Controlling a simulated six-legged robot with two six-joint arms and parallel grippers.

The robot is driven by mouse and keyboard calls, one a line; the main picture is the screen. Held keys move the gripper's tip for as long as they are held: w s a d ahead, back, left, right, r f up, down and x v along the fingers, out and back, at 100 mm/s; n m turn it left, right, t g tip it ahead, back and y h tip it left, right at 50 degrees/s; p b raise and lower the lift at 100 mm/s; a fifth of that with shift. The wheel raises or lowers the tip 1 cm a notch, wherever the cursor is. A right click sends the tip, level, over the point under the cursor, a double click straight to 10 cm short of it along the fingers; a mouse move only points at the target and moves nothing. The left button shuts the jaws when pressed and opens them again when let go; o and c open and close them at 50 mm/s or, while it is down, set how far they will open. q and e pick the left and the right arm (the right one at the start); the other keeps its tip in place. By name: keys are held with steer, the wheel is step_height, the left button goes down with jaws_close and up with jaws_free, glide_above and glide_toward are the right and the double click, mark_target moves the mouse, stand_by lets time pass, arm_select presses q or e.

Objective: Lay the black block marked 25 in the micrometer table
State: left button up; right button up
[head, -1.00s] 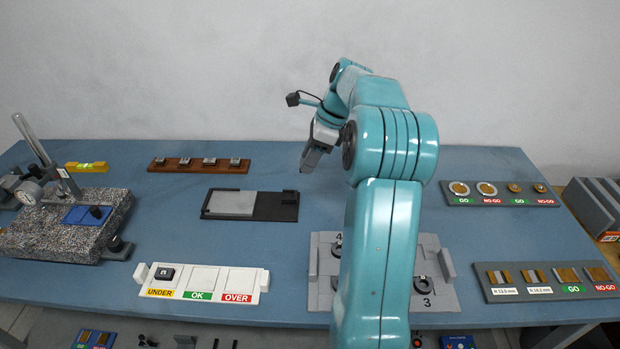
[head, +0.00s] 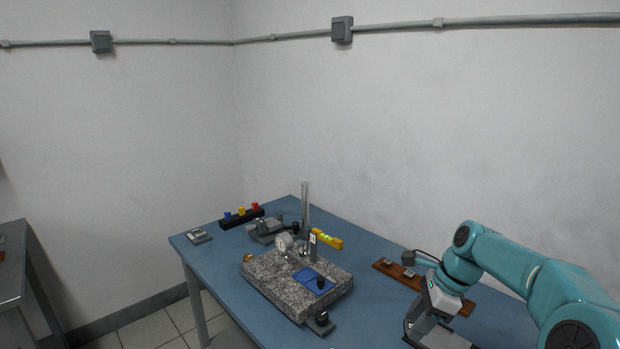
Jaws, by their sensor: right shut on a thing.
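My right gripper (head: 419,323) points down at the lower right of the head view, above the front of the table near a grey plate with a black edge (head: 444,339). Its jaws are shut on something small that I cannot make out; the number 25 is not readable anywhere. A grey metal device (head: 265,230) stands at the back left of the table, behind the granite stand; it may be the micrometer table, but it is small and partly hidden. My left gripper is out of view.
A speckled granite stand (head: 270,288) with a column, a dial gauge (head: 285,243) and a blue pad (head: 313,283) fills the table's middle.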

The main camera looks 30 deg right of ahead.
steer(key=a+f+n+g+h, duration=0.1)
steer(key=a+f+n+g, duration=0.2)
steer(key=a+n, duration=0.9)
steer(key=w+a+f+n+g+h, duration=0.1)
steer(key=a+f+n+g, duration=0.3)
steer(key=a+f+n, duration=0.4)
steer(key=a+n+h, duration=0.1)
steer(key=a+n, duration=0.3)
steer(key=n, duration=0.1)
steer(key=shift+w+a+h, duration=0.3)
steer(key=shift+a, duration=0.05)
